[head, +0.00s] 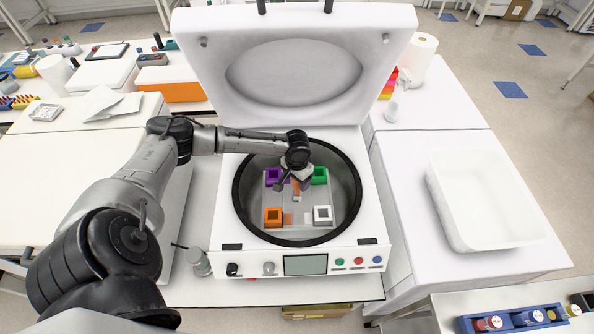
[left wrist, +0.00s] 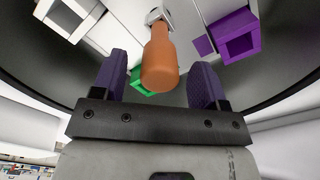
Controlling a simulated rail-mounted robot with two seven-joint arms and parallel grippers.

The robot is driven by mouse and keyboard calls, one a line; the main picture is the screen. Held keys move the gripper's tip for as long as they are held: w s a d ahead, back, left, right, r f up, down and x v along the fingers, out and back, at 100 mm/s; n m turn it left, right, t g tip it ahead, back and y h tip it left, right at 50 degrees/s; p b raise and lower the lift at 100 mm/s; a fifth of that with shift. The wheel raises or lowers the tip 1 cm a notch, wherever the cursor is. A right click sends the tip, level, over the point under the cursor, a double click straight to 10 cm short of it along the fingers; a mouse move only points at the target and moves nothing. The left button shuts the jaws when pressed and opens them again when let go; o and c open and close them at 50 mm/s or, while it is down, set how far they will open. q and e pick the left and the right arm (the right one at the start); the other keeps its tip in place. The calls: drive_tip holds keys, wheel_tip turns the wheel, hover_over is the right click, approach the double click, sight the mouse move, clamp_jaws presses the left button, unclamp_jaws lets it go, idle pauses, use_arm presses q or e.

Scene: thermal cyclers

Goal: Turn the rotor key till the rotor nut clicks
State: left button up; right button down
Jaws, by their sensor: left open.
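The rotor key has an orange handle and a metal end. In the left wrist view the handle (left wrist: 161,60) lies between the two purple-padded fingers of my open left gripper (left wrist: 158,76), with gaps at both sides. The metal end (left wrist: 157,15) points toward the rotor. In the head view my left gripper (head: 298,178) is over the middle of the rotor plate (head: 298,226), inside the round bowl of the open centrifuge. The gripper and wrist largely hide the key and the rotor nut there. My right gripper is out of view.
The rotor carries purple (head: 273,175), green (head: 320,175), orange (head: 273,217) and white (head: 323,215) square holders. The dark bowl rim (head: 240,208) surrounds them. The raised lid (head: 295,70) stands behind. A white tray (head: 480,238) is at right.

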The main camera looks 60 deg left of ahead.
sight(297, 189)
use_arm(q)
drive_tip(key=shift+f, duration=1.55)
drive_tip(key=shift+c, duration=0.3)
drive_tip(key=c, duration=1)
drive_tip(key=shift+m, duration=0.4)
drive_tip(key=shift+c, duration=0.2)
drive_tip(key=shift+m+p, duration=0.45)
drive_tip(key=shift+m, duration=0.35)
